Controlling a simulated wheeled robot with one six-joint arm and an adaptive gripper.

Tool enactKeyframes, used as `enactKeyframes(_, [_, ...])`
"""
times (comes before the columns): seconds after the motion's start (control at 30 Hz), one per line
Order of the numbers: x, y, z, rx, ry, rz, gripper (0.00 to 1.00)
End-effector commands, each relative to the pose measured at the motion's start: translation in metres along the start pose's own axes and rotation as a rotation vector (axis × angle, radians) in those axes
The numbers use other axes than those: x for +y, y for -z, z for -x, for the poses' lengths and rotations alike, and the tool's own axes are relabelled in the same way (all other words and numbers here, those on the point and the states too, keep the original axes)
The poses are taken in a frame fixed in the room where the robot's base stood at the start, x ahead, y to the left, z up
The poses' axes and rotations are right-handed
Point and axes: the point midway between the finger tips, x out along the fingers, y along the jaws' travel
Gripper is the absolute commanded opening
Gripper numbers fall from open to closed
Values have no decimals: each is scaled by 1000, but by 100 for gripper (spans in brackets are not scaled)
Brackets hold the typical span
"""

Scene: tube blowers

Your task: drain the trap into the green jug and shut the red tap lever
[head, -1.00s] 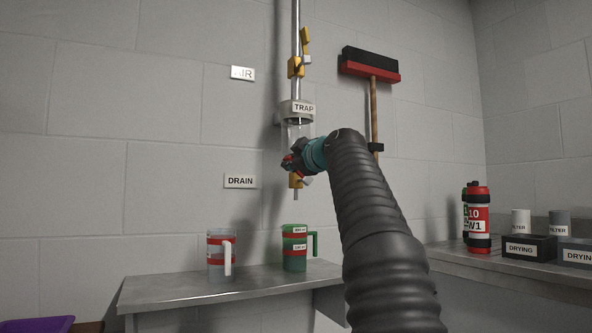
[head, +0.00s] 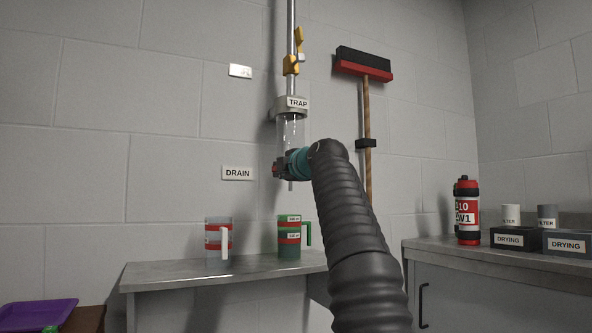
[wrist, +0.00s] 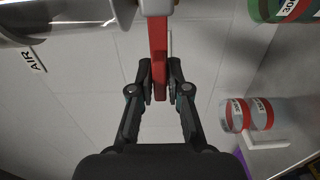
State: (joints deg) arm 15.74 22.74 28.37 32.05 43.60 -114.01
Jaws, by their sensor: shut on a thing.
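The clear trap (head: 290,130) hangs on the wall pipe, with a narrow spout (head: 291,186) below it. My gripper (wrist: 160,82) is shut on the red tap lever (wrist: 159,48), one finger on each side. In the head view my gripper (head: 281,168) is just under the trap and hides the tap and its lever. The green jug (head: 289,253) stands upright on the metal bench, beneath the spout in the picture. Its edge also shows at the top right of the wrist view (wrist: 262,8). How much liquid is in the trap or jug, I cannot tell.
A clear jug with red bands (head: 214,252) stands left of the green jug on the bench (head: 170,273). A yellow valve (head: 291,64) is higher on the pipe. A broom (head: 367,110) hangs at the right. A red bottle (head: 468,212) and filter boxes sit on the right-hand cabinet.

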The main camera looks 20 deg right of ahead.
Motion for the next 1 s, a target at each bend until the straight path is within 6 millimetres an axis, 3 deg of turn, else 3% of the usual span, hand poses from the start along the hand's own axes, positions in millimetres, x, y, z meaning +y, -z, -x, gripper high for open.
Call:
enactKeyframes(0.53, [-3, 12, -4, 16, 3, 24, 0])
enactKeyframes(0.57, [-3, 12, -4, 16, 3, 24, 23])
enactKeyframes(0.63, [-3, 11, -4, 16, 3, 23, 38])
enactKeyframes(1.0, [-1, 11, -2, 15, 0, 23, 38])
